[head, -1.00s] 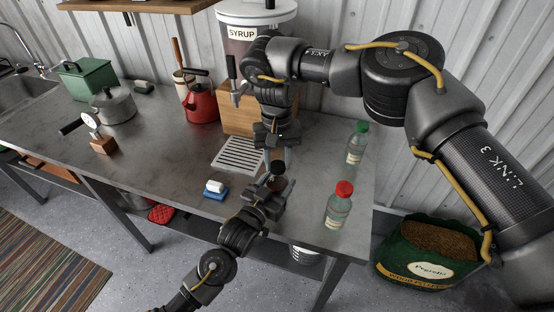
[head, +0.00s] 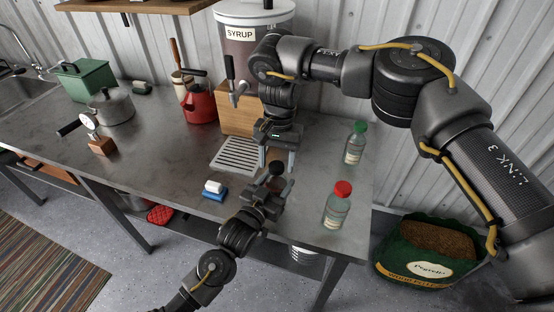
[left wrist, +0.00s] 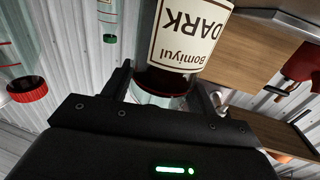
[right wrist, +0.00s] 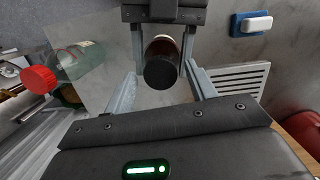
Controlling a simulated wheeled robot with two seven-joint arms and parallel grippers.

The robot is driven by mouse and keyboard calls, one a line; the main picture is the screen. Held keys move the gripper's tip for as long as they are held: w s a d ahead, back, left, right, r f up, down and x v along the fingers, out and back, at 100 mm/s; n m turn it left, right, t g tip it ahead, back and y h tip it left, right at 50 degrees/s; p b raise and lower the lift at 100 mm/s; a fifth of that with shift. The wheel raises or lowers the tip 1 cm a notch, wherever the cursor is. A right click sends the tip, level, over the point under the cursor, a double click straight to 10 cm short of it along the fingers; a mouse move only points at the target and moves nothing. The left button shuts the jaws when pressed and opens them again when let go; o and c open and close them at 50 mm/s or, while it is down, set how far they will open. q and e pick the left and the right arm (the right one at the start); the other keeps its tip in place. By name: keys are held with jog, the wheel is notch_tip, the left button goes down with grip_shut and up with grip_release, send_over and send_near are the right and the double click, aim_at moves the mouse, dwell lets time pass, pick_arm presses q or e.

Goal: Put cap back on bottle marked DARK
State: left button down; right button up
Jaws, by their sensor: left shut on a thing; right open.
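The bottle marked DARK (left wrist: 190,35) shows its label upside down in the left wrist view, dark liquid behind it. My left gripper (head: 273,183) is shut on this bottle near the counter's front edge. A black cap (right wrist: 161,72) covers the bottle's top in the right wrist view; I cannot tell whether it is screwed tight. The cap is a small dark spot in the head view (head: 277,167). My right gripper (right wrist: 158,88) is open, pointing down above the bottle, its fingers apart on either side of the cap in its wrist view and not touching it.
A green-capped bottle (head: 355,146) and a red-capped bottle (head: 338,208) stand to the right. A blue-and-white sponge (head: 214,190) lies left of my left gripper. A slatted drip tray (head: 238,155) and the SYRUP dispenser (head: 238,50) are behind.

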jog(key=shift+r, duration=2.25)
